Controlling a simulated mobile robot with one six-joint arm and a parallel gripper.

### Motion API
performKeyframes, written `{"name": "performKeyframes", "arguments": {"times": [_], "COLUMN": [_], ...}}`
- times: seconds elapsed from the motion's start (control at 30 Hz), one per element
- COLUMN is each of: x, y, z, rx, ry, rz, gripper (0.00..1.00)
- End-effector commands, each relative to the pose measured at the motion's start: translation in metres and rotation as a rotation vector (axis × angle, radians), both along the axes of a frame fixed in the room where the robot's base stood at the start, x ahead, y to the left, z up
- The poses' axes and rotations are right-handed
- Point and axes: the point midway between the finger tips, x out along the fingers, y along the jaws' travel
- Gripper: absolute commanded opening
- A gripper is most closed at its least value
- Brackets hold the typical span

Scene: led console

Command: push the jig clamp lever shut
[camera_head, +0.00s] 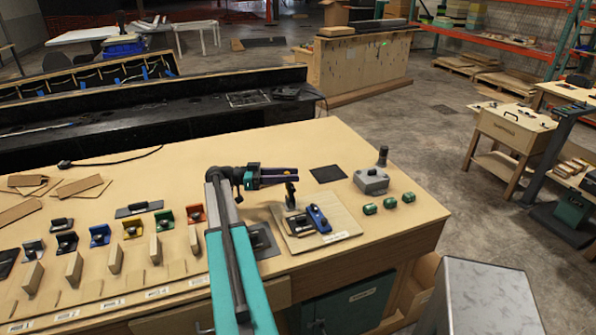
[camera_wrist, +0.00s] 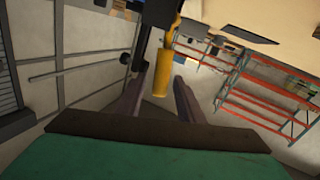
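The jig is a pale wooden board (camera_head: 340,222) on the workbench, with a blue clamp part (camera_head: 319,217) and dark fittings on it. A dark upright lever (camera_head: 290,196) rises from the board's back left. My gripper (camera_head: 292,175) is level above it, pointing right, close to the lever's top. In the wrist view a yellow handle (camera_wrist: 163,72) on a dark stem stands just beyond and between my two fingers (camera_wrist: 160,80). The fingers are apart with nothing held. In the head view my gripper hides the handle, so contact cannot be told.
Coloured brackets (camera_head: 195,213) and wooden blocks fill the bench's left. A metal box (camera_head: 480,300) stands in front right.

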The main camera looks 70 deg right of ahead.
Motion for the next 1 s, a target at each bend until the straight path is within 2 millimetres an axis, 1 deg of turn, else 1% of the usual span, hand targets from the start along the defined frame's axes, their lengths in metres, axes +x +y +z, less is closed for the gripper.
{"name": "performKeyframes", "arguments": {"times": [0.03,0.1,0.3,0.67,0.7,0.77,0.8,0.9,1.0], "x": [-0.007,-0.015,-0.028,-0.03,-0.03,-0.03,-0.03,-0.03,-0.03], "y": [-0.002,-0.005,-0.01,-0.012,-0.011,-0.011,-0.011,-0.011,-0.011], "z": [0.003,0.002,0.001,0.0,0.0,0.0,0.0,0.0,0.0], "rx": [0.0,0.0,0.001,0.0,0.0,0.0,0.0,0.0,0.0], "ry": [0.0,0.0,0.0,0.0,0.0,0.0,0.0,0.0,0.001], "rz": [-0.001,-0.002,0.001,0.002,0.002,0.002,0.002,0.002,0.002], "gripper": [0.34,0.34,0.34,0.34,0.31,0.21,0.14,0.0,0.0]}}
